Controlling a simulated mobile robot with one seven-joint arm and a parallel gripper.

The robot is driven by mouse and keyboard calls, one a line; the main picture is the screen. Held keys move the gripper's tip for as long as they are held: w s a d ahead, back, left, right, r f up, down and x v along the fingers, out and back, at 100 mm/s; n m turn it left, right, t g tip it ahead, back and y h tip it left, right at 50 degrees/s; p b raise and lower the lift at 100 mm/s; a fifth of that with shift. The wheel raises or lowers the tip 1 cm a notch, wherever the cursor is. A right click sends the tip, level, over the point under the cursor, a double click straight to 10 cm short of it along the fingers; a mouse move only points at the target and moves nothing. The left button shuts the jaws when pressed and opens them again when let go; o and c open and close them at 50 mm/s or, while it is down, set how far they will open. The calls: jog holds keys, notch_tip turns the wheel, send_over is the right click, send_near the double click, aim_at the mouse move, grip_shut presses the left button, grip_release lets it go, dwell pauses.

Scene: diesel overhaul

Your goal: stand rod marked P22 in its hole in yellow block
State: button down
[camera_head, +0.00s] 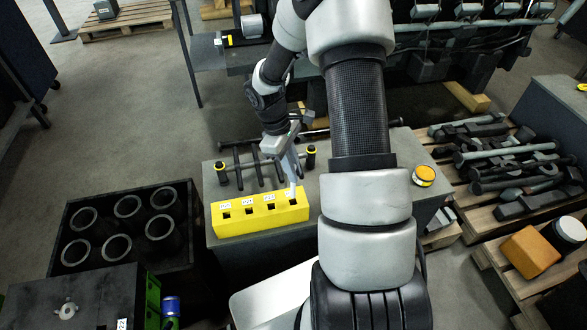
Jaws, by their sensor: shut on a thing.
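The yellow block (262,214) lies on a grey bench top and has a row of square holes along its top, each with a small white label. The label print is too small to read surely. My gripper (291,178) points down over the block's right end, at the rightmost hole. It is shut on a rod, which is mostly hidden by the fingers; I cannot read a mark on it. I cannot tell whether the rod's lower end is in the hole or just above it. Several dark rods (248,168) lie side by side on a rack behind the block.
A black crate of cylinder liners (66,214) stands left of the bench. An orange button (424,176) sits at the bench's right. A pallet of dark metal parts (505,170) lies at right. My arm hides the bench's middle.

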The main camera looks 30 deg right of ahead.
aim_at(294, 197)
jog(key=shift+f, duration=0.1)
dwell(0.6)
jog(key=shift+f+b, duration=3.55)
jog(key=shift+f, duration=1.5)
jog(key=c, duration=1.7)
grip_release()
jog(key=p+v, duration=0.3)
jog(key=v, duration=1.4)
jog(key=shift+r, duration=0.2)
